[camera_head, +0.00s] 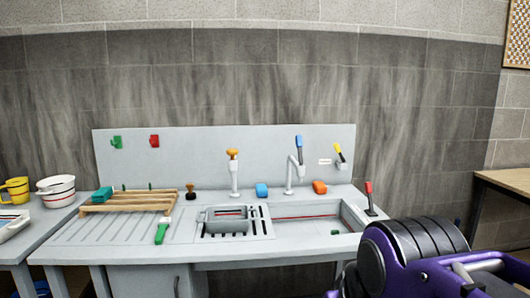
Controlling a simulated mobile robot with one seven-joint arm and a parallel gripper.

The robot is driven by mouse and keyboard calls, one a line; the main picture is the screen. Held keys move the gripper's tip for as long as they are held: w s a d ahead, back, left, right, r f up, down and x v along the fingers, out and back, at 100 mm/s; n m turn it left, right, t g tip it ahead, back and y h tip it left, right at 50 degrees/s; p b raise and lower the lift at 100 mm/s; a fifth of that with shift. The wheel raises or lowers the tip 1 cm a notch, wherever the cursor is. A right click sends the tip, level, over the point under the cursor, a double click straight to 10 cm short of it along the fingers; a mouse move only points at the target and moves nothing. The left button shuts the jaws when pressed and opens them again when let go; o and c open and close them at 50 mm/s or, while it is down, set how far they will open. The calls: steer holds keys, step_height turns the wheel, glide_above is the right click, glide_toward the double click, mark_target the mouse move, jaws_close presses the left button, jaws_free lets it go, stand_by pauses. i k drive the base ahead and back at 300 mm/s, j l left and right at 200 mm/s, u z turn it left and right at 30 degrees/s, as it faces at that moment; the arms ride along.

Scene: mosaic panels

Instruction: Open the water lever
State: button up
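A white faucet (292,175) stands behind the sink basin (318,212) on the grey counter. A blue upright lever (299,142) sits on top of the faucet. Nothing touches the lever. My purple and black arm fills the lower right of the head view, to the right of and in front of the sink. No gripper fingers can be made out, so their state and any contents are hidden.
A red-handled lever (369,188) stands at the counter's right end, close to my arm. A yellow-handled brush (338,152) hangs on the backboard. A wooden rack (128,201) is at left.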

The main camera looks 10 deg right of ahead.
mark_target(337, 147)
steer(key=i+l, duration=0.95)
steer(key=l, duration=0.2)
